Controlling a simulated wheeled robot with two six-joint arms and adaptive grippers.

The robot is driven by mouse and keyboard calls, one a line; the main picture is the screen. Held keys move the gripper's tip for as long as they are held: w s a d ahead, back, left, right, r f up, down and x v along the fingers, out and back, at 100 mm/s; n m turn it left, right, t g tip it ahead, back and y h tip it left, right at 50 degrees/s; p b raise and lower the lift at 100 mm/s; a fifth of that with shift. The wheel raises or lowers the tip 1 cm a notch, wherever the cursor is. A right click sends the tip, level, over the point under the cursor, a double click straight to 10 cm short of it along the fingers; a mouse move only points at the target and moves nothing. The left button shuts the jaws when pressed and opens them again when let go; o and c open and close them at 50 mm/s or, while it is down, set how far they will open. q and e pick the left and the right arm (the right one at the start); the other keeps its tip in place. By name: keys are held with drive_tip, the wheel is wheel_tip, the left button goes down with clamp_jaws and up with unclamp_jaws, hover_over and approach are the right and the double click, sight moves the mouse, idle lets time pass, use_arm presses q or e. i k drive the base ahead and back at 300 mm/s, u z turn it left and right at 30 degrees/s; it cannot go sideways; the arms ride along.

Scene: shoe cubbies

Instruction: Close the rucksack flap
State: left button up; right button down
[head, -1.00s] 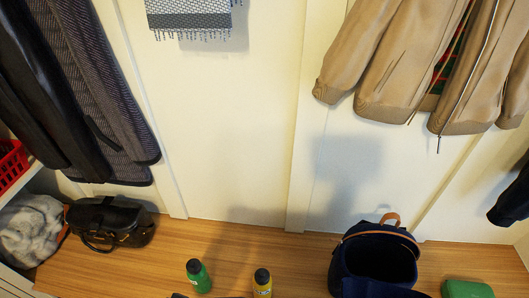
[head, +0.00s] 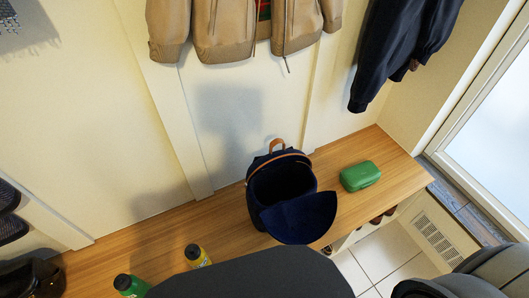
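The dark navy rucksack (head: 258,188) stands on the wooden bench in the head view, with a tan handle and tan trim at its top. Its mouth is open and shows a dark inside. The flap (head: 300,217) is folded out toward the front right and hangs over the bench's front edge. Neither gripper is visible. Dark grey parts, which look like my own arm links, fill the bottom middle and bottom right, below the rucksack.
A green case (head: 360,176) lies on the bench right of the rucksack. A green bottle (head: 130,286) and a yellow bottle (head: 197,256) stand to its left. A tan jacket (head: 240,30) and a dark jacket (head: 405,45) hang above. Bench space behind the case is clear.

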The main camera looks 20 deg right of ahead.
sight(306, 219)
drive_tip(key=z, duration=0.75)
drive_tip(key=k, duration=1)
drive_tip(key=u, duration=1.2)
drive_tip(key=i, duration=0.85)
drive_tip(key=z, duration=1.1)
